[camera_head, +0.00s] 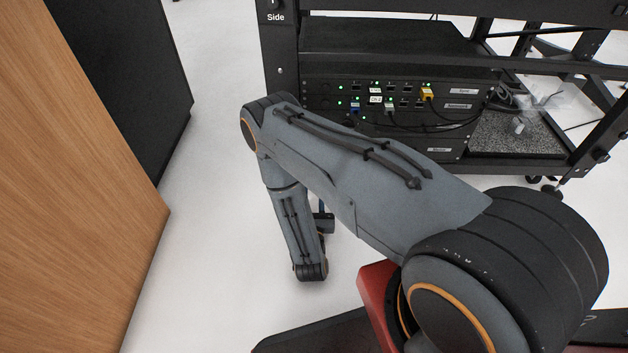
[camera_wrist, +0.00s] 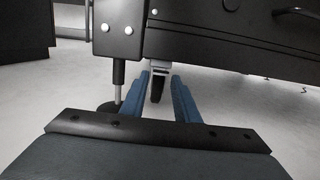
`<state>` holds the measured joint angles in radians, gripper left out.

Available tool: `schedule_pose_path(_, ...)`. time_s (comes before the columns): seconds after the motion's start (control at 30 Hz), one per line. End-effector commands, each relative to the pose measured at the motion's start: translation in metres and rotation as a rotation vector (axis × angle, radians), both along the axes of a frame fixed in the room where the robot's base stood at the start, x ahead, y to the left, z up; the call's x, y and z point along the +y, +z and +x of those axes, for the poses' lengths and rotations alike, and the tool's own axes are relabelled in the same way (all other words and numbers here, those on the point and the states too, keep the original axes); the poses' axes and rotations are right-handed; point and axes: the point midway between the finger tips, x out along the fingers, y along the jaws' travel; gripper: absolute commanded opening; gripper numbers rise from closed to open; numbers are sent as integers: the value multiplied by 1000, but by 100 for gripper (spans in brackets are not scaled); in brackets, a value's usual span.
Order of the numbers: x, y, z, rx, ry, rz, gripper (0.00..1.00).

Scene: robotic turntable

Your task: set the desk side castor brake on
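A castor (camera_wrist: 157,88) with a dark wheel shows in the wrist view, under the bottom edge of the black rack (camera_wrist: 210,46). A light grey piece (camera_wrist: 160,69) sits at its top; I cannot tell whether it is the brake lever or its position. My gripper (camera_wrist: 160,77) is open, its two blue fingers apart and pointing toward the castor. The castor appears between the fingertips, beyond them, with no contact visible. In the head view my arm hides the rack's near lower corner and this castor, and the gripper shows only in part.
A levelling foot (camera_wrist: 118,80) stands left of the castor, close to the left finger. A wooden panel (camera_head: 70,180) and a black cabinet (camera_head: 135,75) stand at the left in the head view. Pale floor (camera_head: 205,190) between them and the rack is clear.

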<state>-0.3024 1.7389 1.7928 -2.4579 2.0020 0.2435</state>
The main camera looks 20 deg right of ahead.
Motion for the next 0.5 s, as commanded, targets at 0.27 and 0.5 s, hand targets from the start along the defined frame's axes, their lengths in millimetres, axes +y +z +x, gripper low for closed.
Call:
schedule_pose_path(0.27,10,-1,-30,1,3,-1,28)
schedule_pose_path(0.5,15,-5,-46,0,0,0,28)
